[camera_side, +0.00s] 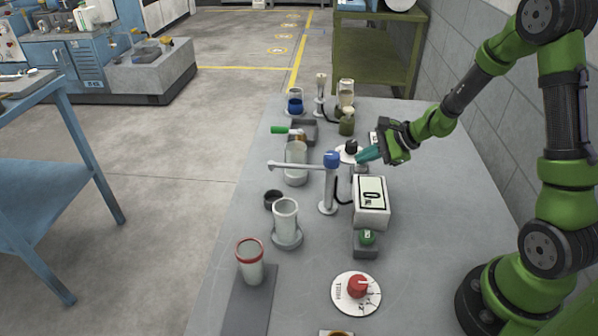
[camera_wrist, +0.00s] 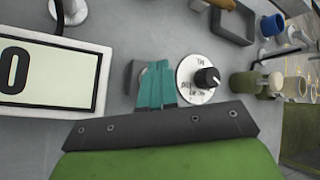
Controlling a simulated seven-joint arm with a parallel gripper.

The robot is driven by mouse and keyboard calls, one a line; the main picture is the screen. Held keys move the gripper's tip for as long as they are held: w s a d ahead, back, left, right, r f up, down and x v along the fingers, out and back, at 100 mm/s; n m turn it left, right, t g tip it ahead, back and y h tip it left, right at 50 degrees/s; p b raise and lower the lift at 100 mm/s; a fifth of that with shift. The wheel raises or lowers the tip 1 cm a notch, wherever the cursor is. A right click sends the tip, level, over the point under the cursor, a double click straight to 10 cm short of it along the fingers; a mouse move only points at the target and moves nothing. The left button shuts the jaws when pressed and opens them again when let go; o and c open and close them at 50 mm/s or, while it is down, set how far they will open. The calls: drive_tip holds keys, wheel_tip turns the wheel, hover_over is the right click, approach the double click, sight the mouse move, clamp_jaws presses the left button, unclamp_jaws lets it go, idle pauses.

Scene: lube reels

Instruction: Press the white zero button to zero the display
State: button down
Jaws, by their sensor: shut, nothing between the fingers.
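The display (camera_side: 371,196) is a white box with a pale screen that reads 0. It also shows at the left of the wrist view (camera_wrist: 48,74). My gripper (camera_side: 360,157) is shut, its teal fingers together and empty. In the wrist view the fingertips (camera_wrist: 157,66) lie over a small grey block (camera_wrist: 132,72) between the display and a black-knobbed dial. I cannot make out the white zero button; the fingers cover much of that block. Whether the fingertips touch it I cannot tell.
The white dial with a black knob (camera_wrist: 205,78) is close beside the fingers. A green button (camera_side: 367,237) sits in front of the display, with a red-knobbed dial (camera_side: 357,289) nearer. A blue-topped stand (camera_side: 329,185) and several cups are left of the display.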

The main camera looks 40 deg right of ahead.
sight(366, 168)
drive_tip(key=shift+r, duration=0.9)
drive_tip(key=shift+r, duration=2.5)
drive_tip(key=shift+s+a+f, duration=0.15)
drive_tip(key=shift+s+f, duration=0.05)
drive_tip(key=shift+s, duration=0.05)
drive_tip(key=s+a+r+n+h, duration=0.1)
drive_tip(key=s+a+r+n, duration=0.4)
drive_tip(key=s+n, duration=0.3)
drive_tip(key=s+a+r+n+g+h, duration=0.1)
drive_tip(key=s+a+r+n, duration=0.5)
drive_tip(key=s+r+n, duration=0.2)
drive_tip(key=shift+s+a+n, duration=0.2)
drive_tip(key=shift+s+n, duration=0.6)
drive_tip(key=shift+s, duration=0.45)
